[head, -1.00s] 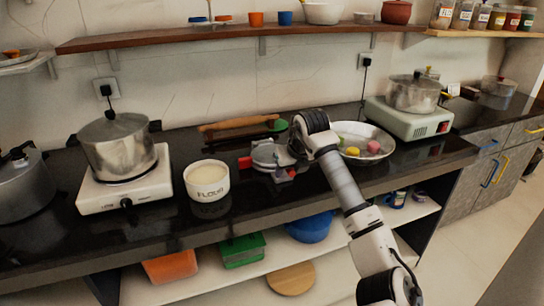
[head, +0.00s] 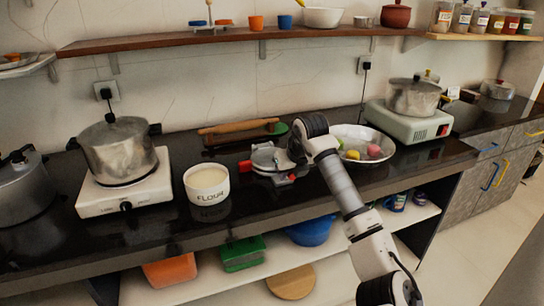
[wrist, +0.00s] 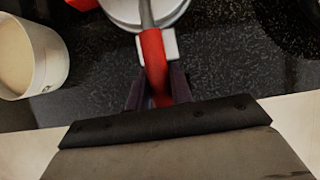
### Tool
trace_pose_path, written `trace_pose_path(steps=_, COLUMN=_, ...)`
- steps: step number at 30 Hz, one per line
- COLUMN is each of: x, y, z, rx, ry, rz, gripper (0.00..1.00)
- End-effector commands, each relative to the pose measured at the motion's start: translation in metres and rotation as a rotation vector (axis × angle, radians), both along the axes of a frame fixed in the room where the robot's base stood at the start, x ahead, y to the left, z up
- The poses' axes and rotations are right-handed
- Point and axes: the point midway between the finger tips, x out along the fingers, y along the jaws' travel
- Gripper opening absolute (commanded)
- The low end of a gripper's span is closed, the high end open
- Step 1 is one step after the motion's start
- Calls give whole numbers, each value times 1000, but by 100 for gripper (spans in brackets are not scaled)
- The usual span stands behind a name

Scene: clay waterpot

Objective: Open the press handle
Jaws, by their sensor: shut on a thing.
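The metal press (head: 266,157) with red parts sits on the dark counter in the head view. Its round pale plate (wrist: 125,12) shows at the top of the wrist view. A grey lever runs from it to a red handle (wrist: 153,55). My gripper (wrist: 158,84) is shut on the red handle, one finger on each side. The handle's lower end is hidden between the fingers and the gripper body. In the head view my wrist covers the press's right side and most of my gripper.
A white flour pot (head: 207,184) stands close to the left of the press. A rolling pin (head: 238,127) lies behind it. A wide bowl (head: 385,151) with coloured balls is to the right, behind my arm. The counter's front edge is close.

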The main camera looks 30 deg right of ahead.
Motion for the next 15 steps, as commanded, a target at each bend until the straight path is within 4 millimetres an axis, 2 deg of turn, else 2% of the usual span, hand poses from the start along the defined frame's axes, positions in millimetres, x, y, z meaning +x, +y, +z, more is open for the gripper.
trace_pose_path(steps=8, x=0, y=0, z=3, rx=0, ry=0, rz=0, gripper=14)
trace_pose_path(steps=15, x=4, y=-1, z=19, rx=-2, ry=-1, rz=0, gripper=13)
